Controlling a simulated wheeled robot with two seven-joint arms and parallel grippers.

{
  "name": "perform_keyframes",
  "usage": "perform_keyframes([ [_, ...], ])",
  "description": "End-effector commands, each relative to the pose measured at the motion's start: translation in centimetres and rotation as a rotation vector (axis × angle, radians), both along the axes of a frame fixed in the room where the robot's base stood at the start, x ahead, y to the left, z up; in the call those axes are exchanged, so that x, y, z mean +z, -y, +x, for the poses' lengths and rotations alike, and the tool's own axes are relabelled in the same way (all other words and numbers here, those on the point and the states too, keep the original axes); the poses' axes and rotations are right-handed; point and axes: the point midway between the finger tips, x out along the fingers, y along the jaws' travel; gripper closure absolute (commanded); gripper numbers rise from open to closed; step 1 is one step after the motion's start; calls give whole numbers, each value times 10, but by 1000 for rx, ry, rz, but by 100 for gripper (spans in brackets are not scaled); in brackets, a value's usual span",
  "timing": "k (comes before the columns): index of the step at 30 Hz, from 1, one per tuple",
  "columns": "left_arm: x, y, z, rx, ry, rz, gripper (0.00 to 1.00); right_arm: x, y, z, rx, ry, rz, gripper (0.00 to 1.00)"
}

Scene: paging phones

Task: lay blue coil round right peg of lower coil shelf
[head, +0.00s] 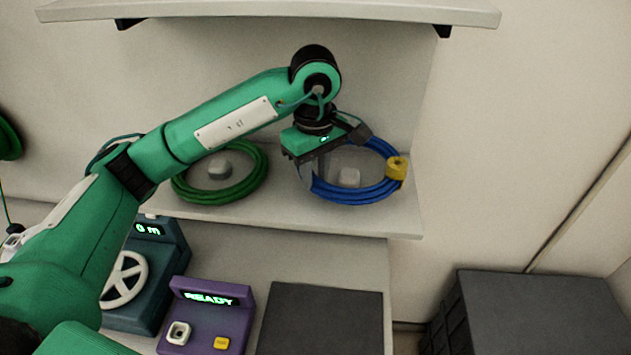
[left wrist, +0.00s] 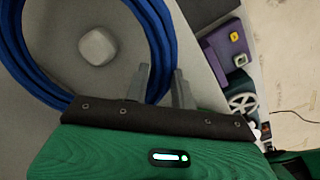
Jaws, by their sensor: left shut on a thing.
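The blue coil (head: 362,194) is at the right end of the lower coil shelf (head: 300,216). It encircles the pale right peg (head: 349,178), which shows inside the ring. The coil (left wrist: 158,35) and the peg (left wrist: 97,46) also show in the left wrist view, the peg apart from the ring. My left gripper (head: 313,178) reaches down at the coil's left side and is shut on its strands, between the fingers (left wrist: 162,88). A yellow tag (head: 397,168) is on the coil's right side. Whether the coil rests fully on the shelf is unclear. My right gripper is not in view.
A green coil (head: 224,195) lies round the left peg (head: 219,168) on the same shelf. An upper shelf (head: 270,12) overhangs. Below stand a purple device (head: 207,318) reading READY, a teal device with a handwheel (head: 125,280) and a dark panel (head: 320,320). A dark crate (head: 530,310) stands at right.

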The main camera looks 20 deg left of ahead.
Motion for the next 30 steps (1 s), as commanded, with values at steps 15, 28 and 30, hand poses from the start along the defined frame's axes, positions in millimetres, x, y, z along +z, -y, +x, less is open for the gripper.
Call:
perform_keyframes([
  [15, -33, 0, 2, 0, 1, -1, 100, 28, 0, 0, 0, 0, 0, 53],
  [28, -41, 0, 4, -1, 2, -1, 100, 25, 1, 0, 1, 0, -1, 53],
  [30, -42, -1, 4, -1, 1, -1, 73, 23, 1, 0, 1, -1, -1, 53],
])
